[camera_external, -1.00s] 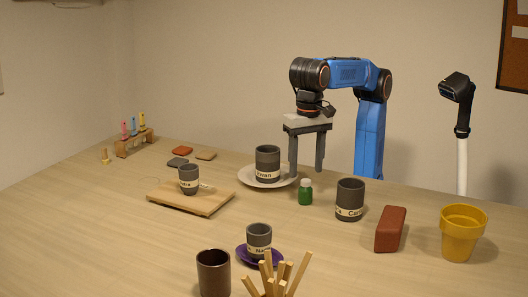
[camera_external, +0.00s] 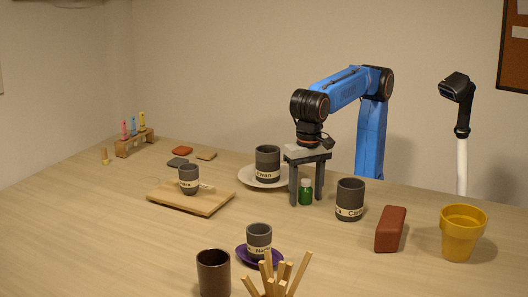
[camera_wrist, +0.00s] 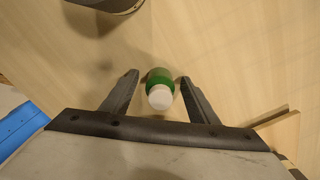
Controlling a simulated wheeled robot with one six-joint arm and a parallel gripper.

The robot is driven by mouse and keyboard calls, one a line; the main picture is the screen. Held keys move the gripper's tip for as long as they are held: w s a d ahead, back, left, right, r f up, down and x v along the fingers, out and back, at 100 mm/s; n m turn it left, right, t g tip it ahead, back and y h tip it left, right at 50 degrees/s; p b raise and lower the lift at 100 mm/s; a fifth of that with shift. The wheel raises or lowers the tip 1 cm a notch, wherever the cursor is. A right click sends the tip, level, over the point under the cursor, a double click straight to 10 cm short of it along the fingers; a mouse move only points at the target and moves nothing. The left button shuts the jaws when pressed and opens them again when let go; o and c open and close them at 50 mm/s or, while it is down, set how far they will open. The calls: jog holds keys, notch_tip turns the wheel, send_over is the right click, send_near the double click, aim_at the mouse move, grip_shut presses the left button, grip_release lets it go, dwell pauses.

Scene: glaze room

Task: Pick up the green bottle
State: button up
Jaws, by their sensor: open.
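The green bottle (camera_external: 305,194) has a white cap and stands upright on the table, between a plate with a cup and another dark cup. It also shows in the wrist view (camera_wrist: 160,82), seen from above with its cap toward the camera. My gripper (camera_external: 306,204) is open and lowered over the bottle, one finger on each side of it. In the wrist view my gripper (camera_wrist: 162,85) has its two fingers apart, with the bottle between their tips. Gaps show on both sides, so the fingers look clear of the bottle.
A dark labelled cup (camera_external: 350,198) stands close to the right of the bottle. Another cup (camera_external: 267,163) stands on a white plate (camera_external: 247,179) to the left. A red-brown block (camera_external: 390,229) and yellow pot (camera_external: 463,232) are farther right.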

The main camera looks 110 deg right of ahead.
jog(key=c, duration=1.1)
jog(key=shift+r, duration=0.15)
jog(key=shift+c, duration=0.2)
